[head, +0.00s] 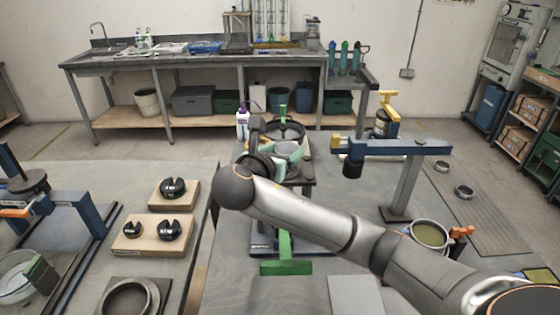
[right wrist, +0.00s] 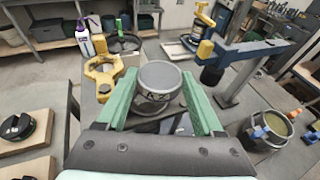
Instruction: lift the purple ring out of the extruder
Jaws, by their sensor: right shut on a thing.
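I cannot make out a purple ring in either view. My right gripper (right wrist: 160,100) has pale green fingers on both sides of a grey, flat-topped cylinder (right wrist: 160,76) with a paler, marked lower part. In the head view the right gripper (head: 288,152) is partly hidden by its own wrist, over the stand in the middle of the table. I cannot tell which of the devices is the extruder. Behind the fingers, a yellow forked part (right wrist: 103,72) shows in the right wrist view. My left gripper is not in view.
A white bottle with a purple top (head: 243,121) stands behind the middle stand. Wooden blocks with black parts (head: 173,190) lie to the left. A green bar (head: 286,268) lies in front.

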